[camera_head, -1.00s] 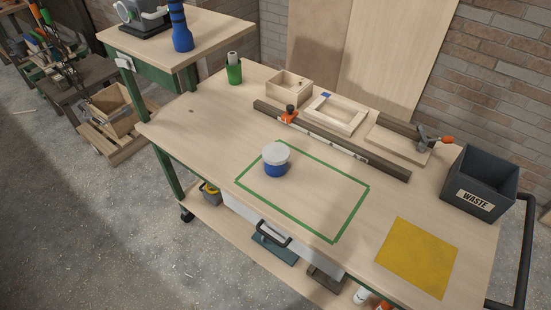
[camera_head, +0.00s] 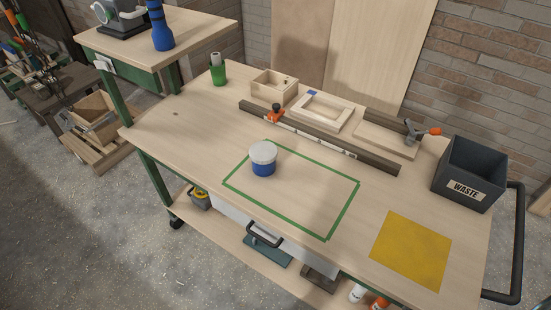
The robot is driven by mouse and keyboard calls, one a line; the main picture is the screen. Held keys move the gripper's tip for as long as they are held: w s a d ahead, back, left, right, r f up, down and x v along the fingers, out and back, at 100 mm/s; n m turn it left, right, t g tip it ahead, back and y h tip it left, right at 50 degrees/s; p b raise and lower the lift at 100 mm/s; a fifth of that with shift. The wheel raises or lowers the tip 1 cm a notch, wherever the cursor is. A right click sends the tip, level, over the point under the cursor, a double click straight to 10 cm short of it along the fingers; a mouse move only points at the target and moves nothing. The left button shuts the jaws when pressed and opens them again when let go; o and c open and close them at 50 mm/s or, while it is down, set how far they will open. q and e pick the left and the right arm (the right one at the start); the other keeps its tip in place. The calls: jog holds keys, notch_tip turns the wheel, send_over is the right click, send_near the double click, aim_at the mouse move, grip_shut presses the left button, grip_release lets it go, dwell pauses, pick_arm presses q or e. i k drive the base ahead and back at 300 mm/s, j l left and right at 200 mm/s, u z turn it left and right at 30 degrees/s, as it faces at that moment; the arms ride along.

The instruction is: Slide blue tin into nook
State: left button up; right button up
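The blue tin (camera_head: 263,168) with a whitish lid stands upright on the workbench, inside the green taped outline (camera_head: 342,208) near its far left corner. A small open wooden box (camera_head: 268,95), a wooden frame (camera_head: 321,121) with a blue mark, and a flat board (camera_head: 386,139) stand in a row behind a dark rail. I cannot tell which of these, if any, is the nook. Neither of my grippers shows in the head view.
A green cup (camera_head: 219,74) stands far left. The waste bin (camera_head: 468,174) and yellow sheet (camera_head: 411,250) are at right. Bench left of the tin is clear.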

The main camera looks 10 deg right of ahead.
aim_at(261, 170)
jog(key=i+j+z, duration=0.3)
jog(key=j, duration=0.3)
jog(key=j+z, duration=0.35)
jog(key=j, duration=0.25)
jog(key=j+z, duration=0.3)
jog(key=j, duration=0.4)
jog(key=i, duration=0.05)
